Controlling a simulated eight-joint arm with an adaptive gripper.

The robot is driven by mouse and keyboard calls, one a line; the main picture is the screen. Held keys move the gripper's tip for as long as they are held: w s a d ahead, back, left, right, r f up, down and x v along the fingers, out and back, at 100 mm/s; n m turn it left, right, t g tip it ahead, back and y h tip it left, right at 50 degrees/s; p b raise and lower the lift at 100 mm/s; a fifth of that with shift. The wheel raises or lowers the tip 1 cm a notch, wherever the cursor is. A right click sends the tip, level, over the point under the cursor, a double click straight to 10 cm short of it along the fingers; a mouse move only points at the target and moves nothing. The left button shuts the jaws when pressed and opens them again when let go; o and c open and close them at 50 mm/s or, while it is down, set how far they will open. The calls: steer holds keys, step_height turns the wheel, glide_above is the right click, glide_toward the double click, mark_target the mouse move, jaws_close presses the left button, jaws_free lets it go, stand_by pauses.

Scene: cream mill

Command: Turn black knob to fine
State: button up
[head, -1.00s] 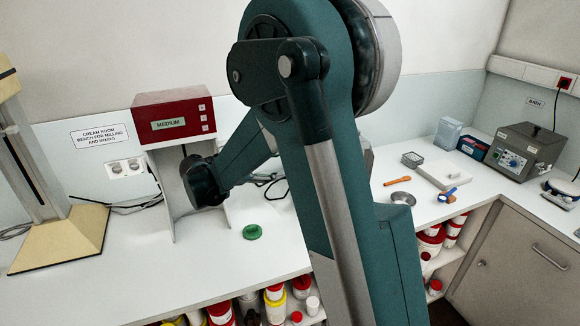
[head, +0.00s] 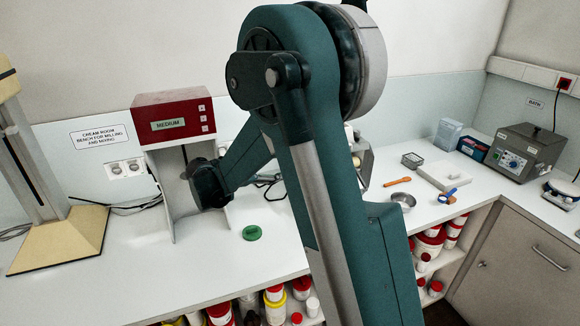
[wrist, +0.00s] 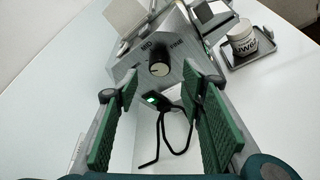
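The black knob (wrist: 159,69) shows in the wrist view on the sloped grey front of a metal machine (wrist: 140,55). My gripper (wrist: 160,86) is open and empty, with a green-padded finger on each side of the picture. The knob lies ahead between the fingertips, apart from both pads. In the head view my arm hides the gripper and most of the machine (head: 364,158).
A white jar (wrist: 242,40) stands on a small tray (wrist: 249,57) right of the machine. A black cable (wrist: 176,150) and a green light (wrist: 152,100) lie below the knob. A red machine reading "MEDIUM" (head: 172,104) and a green lid (head: 252,233) are on the bench.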

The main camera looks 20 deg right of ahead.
steer(key=shift+x, duration=2.7)
steer(key=c, duration=0.9)
